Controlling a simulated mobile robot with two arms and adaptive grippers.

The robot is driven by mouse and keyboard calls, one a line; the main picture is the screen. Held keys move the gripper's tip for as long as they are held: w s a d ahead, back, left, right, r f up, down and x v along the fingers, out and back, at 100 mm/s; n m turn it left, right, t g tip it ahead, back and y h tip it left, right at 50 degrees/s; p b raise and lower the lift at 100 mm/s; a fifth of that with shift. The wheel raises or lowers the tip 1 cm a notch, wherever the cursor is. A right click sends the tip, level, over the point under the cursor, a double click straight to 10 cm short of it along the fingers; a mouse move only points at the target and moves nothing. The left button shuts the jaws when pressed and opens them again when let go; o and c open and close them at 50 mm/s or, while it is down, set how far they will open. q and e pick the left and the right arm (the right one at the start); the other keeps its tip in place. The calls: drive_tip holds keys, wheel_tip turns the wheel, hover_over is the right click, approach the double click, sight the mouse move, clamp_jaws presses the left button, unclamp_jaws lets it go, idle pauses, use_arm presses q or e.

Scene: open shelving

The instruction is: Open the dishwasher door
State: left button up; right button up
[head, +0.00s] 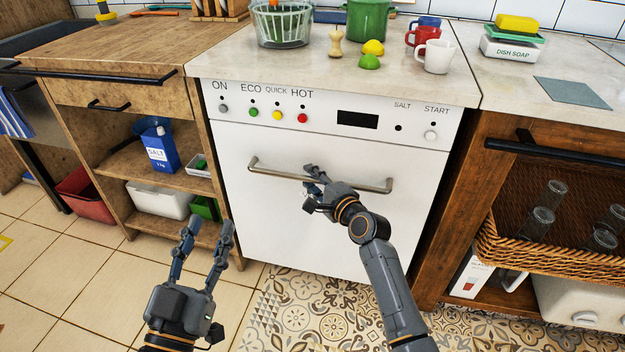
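The white dishwasher (270,220) stands in the middle of the head view with its door shut and upright. A metal bar handle (357,185) runs across the door below the control panel. My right gripper (312,173) is at the middle of the handle, its fingers overlapping the bar. Whether the fingers are closed around the bar cannot be told. My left gripper (207,222) is open and empty, low in front of the wooden shelves, left of the dishwasher.
The counter above holds a glass bowl (283,25), a green pot (368,20) and mugs (433,56). Open shelves (150,160) stand left. A wooden cabinet (470,150) with a wicker basket (510,255) stands right. The floor (300,310) before the door looks clear.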

clamp_jaws()
drive_tip(key=shift+s+f, duration=0.1)
